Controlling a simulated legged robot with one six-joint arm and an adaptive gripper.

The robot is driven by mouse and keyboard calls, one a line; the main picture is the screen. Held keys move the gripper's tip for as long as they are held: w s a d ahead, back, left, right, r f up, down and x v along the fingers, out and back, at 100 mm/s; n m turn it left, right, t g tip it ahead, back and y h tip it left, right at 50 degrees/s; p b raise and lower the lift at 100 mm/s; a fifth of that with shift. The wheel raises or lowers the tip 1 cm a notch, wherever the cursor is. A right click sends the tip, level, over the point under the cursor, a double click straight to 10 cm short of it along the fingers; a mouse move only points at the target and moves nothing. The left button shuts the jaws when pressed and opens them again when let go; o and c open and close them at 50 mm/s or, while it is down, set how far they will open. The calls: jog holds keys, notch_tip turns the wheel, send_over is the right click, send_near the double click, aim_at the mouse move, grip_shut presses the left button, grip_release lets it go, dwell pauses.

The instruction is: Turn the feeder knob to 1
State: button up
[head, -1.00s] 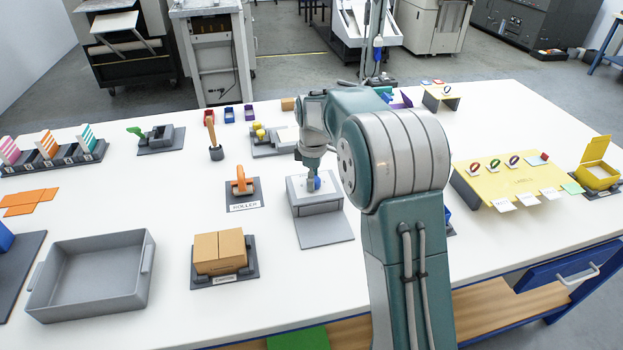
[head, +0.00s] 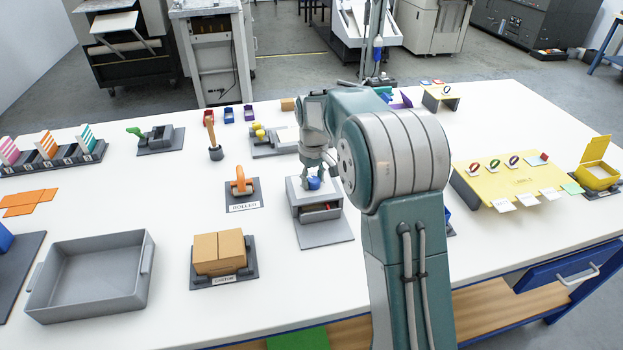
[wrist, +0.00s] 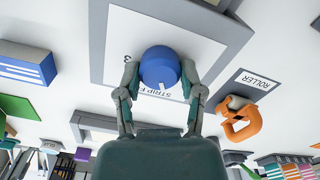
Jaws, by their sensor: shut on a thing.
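The blue feeder knob (head: 314,184) sits on top of the grey strip feeder (head: 318,232) near the middle of the table. It shows large in the wrist view (wrist: 159,66), with a white pointer mark at its lower edge, toward the partly hidden "STRIP F" lettering. A "3" is printed to its left on the white panel; no 1 can be read. My gripper (wrist: 160,76) is shut on the knob, one finger on each side. It comes down from above in the head view. The feeder's front shows a dark opening with something small and red inside.
An orange-handled roller (head: 241,187) stands left of the feeder, with a cardboard box (head: 218,252) at its front left and a grey tray (head: 92,275) farther left. A yellow label stand (head: 520,180) is on the right. White table is bare just left of the feeder.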

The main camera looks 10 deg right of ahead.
aim_at(314, 179)
jog(key=shift+s+d+f+m, duration=0.15)
jog(key=shift+f+m, duration=0.1)
jog(key=shift+m, duration=0.35)
jog(key=o, duration=1.2)
jog(key=shift+c, duration=0.2)
jog(key=shift+r, duration=0.1)
jog(key=shift+r, duration=0.55)
notch_tip(314, 179, up, 11)
